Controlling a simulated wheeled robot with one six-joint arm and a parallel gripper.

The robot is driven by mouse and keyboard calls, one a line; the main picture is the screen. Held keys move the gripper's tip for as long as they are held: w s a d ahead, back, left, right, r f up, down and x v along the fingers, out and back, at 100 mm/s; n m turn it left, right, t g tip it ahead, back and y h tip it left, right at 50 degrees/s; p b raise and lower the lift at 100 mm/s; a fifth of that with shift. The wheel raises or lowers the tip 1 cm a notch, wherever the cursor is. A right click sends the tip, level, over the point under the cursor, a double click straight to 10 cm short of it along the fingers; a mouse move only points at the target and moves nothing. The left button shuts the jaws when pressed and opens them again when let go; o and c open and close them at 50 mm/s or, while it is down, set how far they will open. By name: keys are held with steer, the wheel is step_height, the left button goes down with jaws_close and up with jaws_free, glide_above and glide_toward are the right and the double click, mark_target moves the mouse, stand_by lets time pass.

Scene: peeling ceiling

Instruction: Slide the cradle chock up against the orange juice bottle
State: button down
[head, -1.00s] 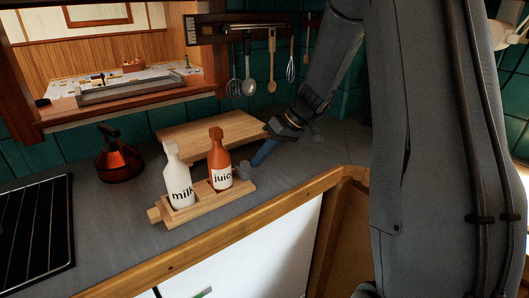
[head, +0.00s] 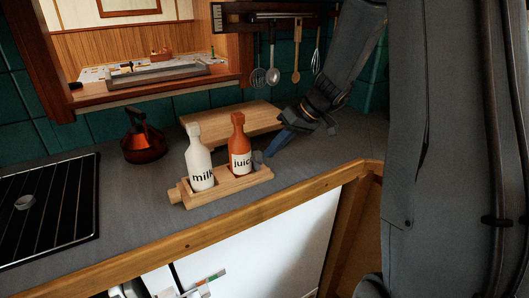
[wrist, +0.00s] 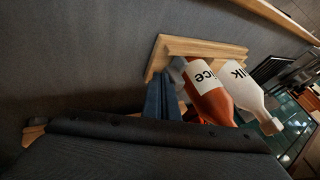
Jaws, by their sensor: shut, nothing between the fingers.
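The orange juice bottle (head: 240,145) stands upright in a wooden cradle (head: 230,188) on the counter, right of the white milk bottle (head: 200,170). A short wooden peg sticks out of the cradle's left end. I cannot pick out the chock for certain. My gripper (head: 259,157) is shut and empty, its blue fingers reaching down with grey tips just right of the juice bottle's base. In the wrist view the tips (wrist: 177,68) are over the cradle's edge (wrist: 195,45), close beside the juice bottle (wrist: 212,98); whether they touch it is unclear. The milk bottle (wrist: 243,85) is beyond it.
A wooden board (head: 240,121) lies behind the bottles. A red kettle (head: 145,145) and a black hob grate (head: 45,205) are to the left. The counter's wooden front edge (head: 230,220) runs before the cradle. Utensils hang on the wall behind.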

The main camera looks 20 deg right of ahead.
steer(key=shift+a, duration=0.1)
steer(key=d, duration=0.1)
steer(key=d+b, duration=0.1)
steer(key=d, duration=0.1)
steer(key=w+d, duration=0.1)
steer(key=shift+d+r, duration=0.2)
steer(key=shift+d, duration=0.2)
steer(key=b+v, duration=0.2)
steer(key=v, duration=0.7)
steer(key=shift+r, duration=0.25)
steer(key=shift+s+a, duration=0.1)
steer(key=shift+s, duration=0.1)
